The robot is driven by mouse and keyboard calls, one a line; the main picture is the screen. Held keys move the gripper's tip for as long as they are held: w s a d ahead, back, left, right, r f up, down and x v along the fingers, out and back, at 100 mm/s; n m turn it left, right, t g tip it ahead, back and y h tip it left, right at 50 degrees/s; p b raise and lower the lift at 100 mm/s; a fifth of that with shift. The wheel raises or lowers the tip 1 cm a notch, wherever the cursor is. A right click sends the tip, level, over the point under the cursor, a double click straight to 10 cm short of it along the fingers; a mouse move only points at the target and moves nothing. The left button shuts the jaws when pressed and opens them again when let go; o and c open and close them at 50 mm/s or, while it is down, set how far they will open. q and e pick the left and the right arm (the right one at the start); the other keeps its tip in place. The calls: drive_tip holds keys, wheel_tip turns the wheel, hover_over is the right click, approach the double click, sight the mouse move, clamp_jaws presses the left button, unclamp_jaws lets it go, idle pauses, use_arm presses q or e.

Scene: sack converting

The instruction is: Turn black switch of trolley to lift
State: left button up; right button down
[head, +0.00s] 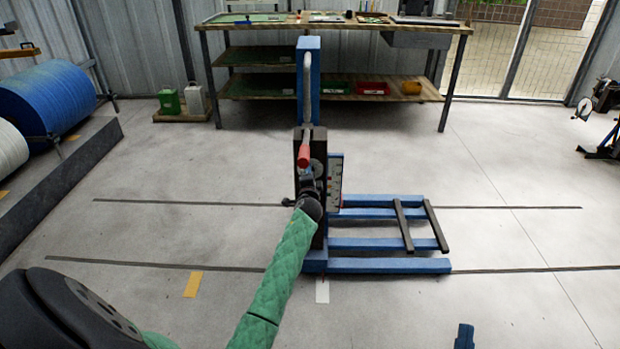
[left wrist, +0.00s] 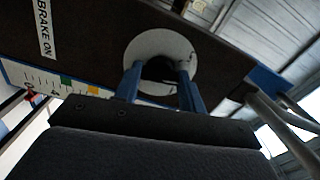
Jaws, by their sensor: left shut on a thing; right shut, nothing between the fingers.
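The trolley (head: 390,265) is blue, with a tall mast, and stands on the floor in the middle of the head view. Its upright black panel (head: 299,150) faces my left arm. In the left wrist view, the black switch (left wrist: 158,68) sits on a white round plate (left wrist: 160,44) on this panel. My left gripper (left wrist: 158,85) has its two blue fingers on either side of the switch and is shut on it. In the head view, my green left arm and dark wrist hide the fingers and the switch. My right gripper (head: 465,336) is at the bottom edge, shut and empty.
A red-handled lever (head: 303,156) is close above my left wrist. A "BRAKE ON" label (left wrist: 45,28) and a scale (left wrist: 50,82) are beside the switch. A workbench (head: 330,26) stands behind the trolley, blue and white rolls (head: 45,97) at left.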

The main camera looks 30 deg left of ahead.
use_arm(q)
drive_tip(key=shift+f+n, duration=0.1)
drive_tip(key=shift+n, duration=3.5)
use_arm(e)
drive_tip(key=shift+s+d+r+t, duration=0.1)
drive_tip(key=shift+s+r+t, duration=0.2)
drive_tip(key=shift+r, duration=0.45)
drive_tip(key=shift+s+d+r+t, duration=0.1)
drive_tip(key=shift+s+r+t, duration=0.15)
drive_tip(key=shift+r, duration=0.55)
use_arm(q)
drive_tip(key=o, duration=1)
use_arm(e)
drive_tip(key=shift+r, duration=0.2)
use_arm(q)
drive_tip(key=shift+s, duration=0.1)
